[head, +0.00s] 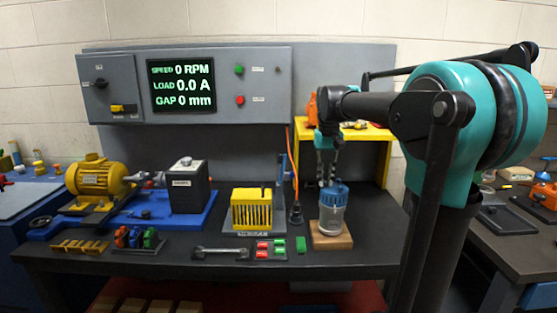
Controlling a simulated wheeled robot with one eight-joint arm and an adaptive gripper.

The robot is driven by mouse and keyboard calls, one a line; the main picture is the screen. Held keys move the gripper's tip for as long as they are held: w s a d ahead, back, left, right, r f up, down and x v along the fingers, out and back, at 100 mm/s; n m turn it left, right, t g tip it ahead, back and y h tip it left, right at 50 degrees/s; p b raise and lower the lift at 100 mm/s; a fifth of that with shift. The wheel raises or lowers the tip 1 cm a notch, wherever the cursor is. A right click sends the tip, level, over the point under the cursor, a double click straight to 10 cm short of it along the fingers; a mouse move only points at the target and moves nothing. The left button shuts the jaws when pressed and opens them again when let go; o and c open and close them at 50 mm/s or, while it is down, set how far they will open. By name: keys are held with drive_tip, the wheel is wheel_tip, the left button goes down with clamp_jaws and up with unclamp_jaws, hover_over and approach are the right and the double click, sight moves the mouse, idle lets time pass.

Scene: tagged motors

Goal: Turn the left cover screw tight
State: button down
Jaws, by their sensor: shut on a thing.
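A clear cylindrical housing (332,221) with a blue cover (334,195) stands upright on a wooden block (331,241) at the right of the bench. My gripper (326,183) points straight down over the cover, with its fingertips at the left part of the cover's top. It is shut on a small part there, at the place of the left cover screw. The screw itself is hidden between the fingers and too small to make out. I cannot tell how far in it sits.
A yellow shelf (368,133) stands close behind the housing. A black tool (295,213) on an orange cord is just left of it. A yellow slotted box (252,209), red and green blocks (264,248) and a yellow motor (97,178) lie further left. The panel display (181,85) reads 0 RPM, 0.0 A, 0 mm.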

drive_tip(key=m, duration=0.5)
drive_tip(key=shift+m, duration=0.4)
drive_tip(key=m, duration=0.5)
drive_tip(key=c, duration=1.7)
unclamp_jaws()
